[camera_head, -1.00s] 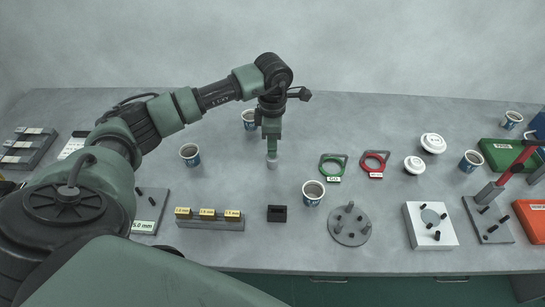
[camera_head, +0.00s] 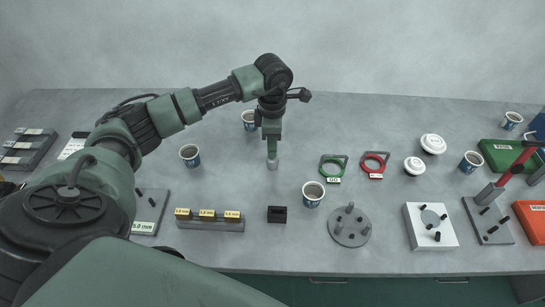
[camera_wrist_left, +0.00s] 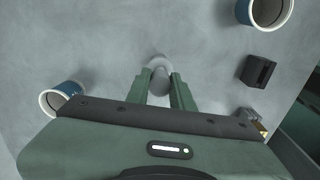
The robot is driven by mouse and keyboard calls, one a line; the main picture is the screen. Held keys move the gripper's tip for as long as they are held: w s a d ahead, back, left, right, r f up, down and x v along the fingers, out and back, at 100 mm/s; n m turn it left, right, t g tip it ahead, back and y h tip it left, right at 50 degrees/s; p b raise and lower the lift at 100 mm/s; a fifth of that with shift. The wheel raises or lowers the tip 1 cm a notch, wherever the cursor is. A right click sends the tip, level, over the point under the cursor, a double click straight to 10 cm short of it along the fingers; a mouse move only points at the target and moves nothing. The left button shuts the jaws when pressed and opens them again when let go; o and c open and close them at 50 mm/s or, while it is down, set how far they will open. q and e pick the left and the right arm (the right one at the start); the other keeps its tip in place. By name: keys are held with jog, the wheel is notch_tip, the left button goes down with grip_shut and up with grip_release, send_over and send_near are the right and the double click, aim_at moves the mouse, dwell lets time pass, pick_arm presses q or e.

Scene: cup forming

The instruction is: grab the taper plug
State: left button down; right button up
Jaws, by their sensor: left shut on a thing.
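The taper plug (camera_head: 272,165) is a small light grey round piece below my left gripper (camera_head: 272,157) in the head view. In the left wrist view the plug (camera_wrist_left: 159,76) sits between the two green fingers of my left gripper (camera_wrist_left: 159,88). The gripper points down over the table and is shut on the plug. I cannot tell whether the plug touches the table. My right gripper is not in view.
Paper cups stand nearby, one left (camera_head: 190,155), one behind (camera_head: 249,120) and one front right (camera_head: 313,194). A black block (camera_head: 277,214) and a grey block with yellow labels (camera_head: 210,224) lie in front. Green (camera_head: 332,168) and red (camera_head: 375,164) ring gauges lie right.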

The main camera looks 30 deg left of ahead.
pick_arm(q)
notch_tip(320, 180, up, 20)
jog(key=b, duration=0.1)
dwell(0.5)
dwell(1.0)
